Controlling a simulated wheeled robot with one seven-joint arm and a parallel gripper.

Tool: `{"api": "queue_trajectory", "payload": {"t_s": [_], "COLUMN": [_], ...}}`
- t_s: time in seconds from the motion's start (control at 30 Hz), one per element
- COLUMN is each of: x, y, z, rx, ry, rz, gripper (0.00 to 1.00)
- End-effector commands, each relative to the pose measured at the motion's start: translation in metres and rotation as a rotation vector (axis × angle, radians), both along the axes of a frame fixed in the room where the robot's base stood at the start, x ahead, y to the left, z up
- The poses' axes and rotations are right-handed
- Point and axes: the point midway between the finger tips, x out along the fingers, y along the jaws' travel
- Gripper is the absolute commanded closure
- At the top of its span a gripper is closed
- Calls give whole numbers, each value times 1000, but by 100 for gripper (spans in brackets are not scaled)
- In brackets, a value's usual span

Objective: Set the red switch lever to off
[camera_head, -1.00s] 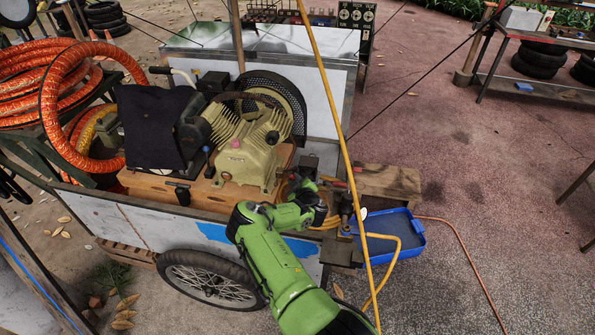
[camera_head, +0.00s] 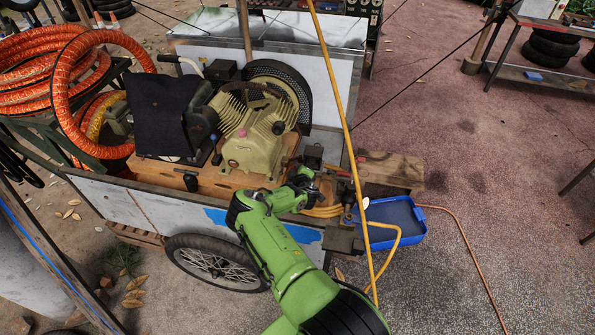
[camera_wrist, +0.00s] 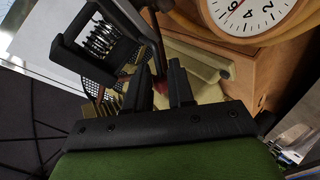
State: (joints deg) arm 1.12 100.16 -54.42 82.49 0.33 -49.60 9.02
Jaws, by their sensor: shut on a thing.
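My gripper (camera_head: 308,184) is at the right end of the compressor cart (camera_head: 130,207), beside the dark switch box (camera_head: 312,156). In the wrist view its two black fingers (camera_wrist: 160,75) are a small gap apart, shut on the red switch lever. Only a little dark red (camera_wrist: 161,88) shows between and behind the fingers, so the lever's exact angle cannot be told. In the head view the gripper and wrist hide most of the lever.
A round white gauge (camera_wrist: 255,12) is close by in the wrist view. The compressor (camera_head: 252,145) stands left of the gripper. A yellow hose (camera_head: 340,90) runs upright just to the right, above a blue tray (camera_head: 402,213). Orange hoses (camera_head: 60,75) are coiled at far left.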

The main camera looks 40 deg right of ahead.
Motion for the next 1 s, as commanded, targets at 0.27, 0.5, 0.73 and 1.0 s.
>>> {"api": "queue_trajectory", "payload": {"t_s": [0.27, 0.5, 0.73, 1.0], "x": [1, -1, -29, -82], "y": [-1, 0, 16, 49], "z": [2, 2, 20, 51], "rx": [-5, -3, -2, -1], "ry": [-3, -2, -1, -2], "rz": [0, 0, -4, -2], "gripper": [69, 69, 69, 69]}}
